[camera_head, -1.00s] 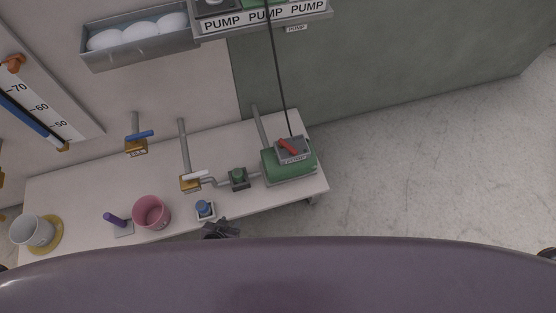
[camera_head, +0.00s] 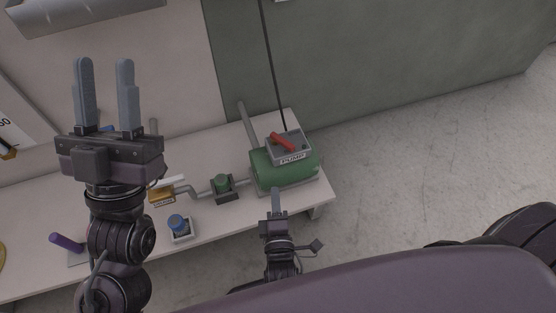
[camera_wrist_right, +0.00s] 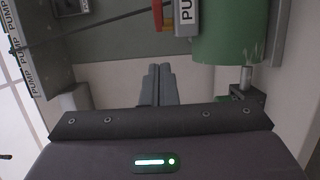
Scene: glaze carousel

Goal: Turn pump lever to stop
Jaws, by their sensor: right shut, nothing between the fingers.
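The pump is a green rounded body (camera_head: 300,174) at the right end of the bench, with a grey box labelled PUMP on top. The red pump lever (camera_head: 283,141) lies slantwise on that box. In the right wrist view the lever (camera_wrist_right: 158,14) shows at the top edge beside the PUMP label, partly cut off. My right gripper (camera_head: 277,192) is shut and empty, just in front of the pump and apart from the lever; its fingers also show in the right wrist view (camera_wrist_right: 159,70). My left gripper (camera_head: 104,62) is open and empty, raised over the left part of the bench.
A blue-topped button (camera_head: 179,223) and a purple-handled item (camera_head: 66,242) stand near the bench's front. A thin dark cord (camera_head: 270,60) runs up from the pump box. Floor to the right is clear.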

